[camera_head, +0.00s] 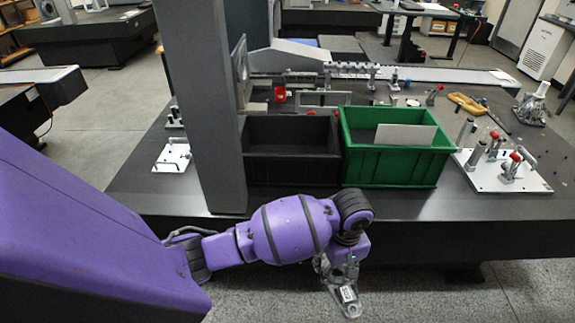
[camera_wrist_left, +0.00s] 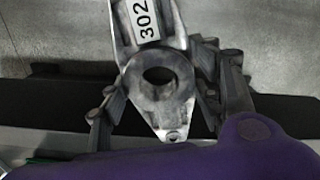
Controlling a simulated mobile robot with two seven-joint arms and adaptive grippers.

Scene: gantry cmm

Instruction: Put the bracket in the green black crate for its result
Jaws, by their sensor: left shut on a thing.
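My left gripper (camera_head: 340,270) is shut on a grey metal bracket (camera_head: 347,298), which hangs down in front of the table's front edge. In the left wrist view the bracket (camera_wrist_left: 160,88) sits between the two fingers, with a round hole and a white label reading 302. A green crate (camera_head: 395,168) stands on the table, above and beyond the gripper in the head view. My right gripper is not in view.
A grey upright column (camera_head: 203,110) stands left of the black crate. White fixture plates lie at the table's left (camera_head: 172,157) and right (camera_head: 502,172). The dark table's front strip (camera_head: 420,205) is bare. A gantry rail (camera_head: 430,73) runs behind.

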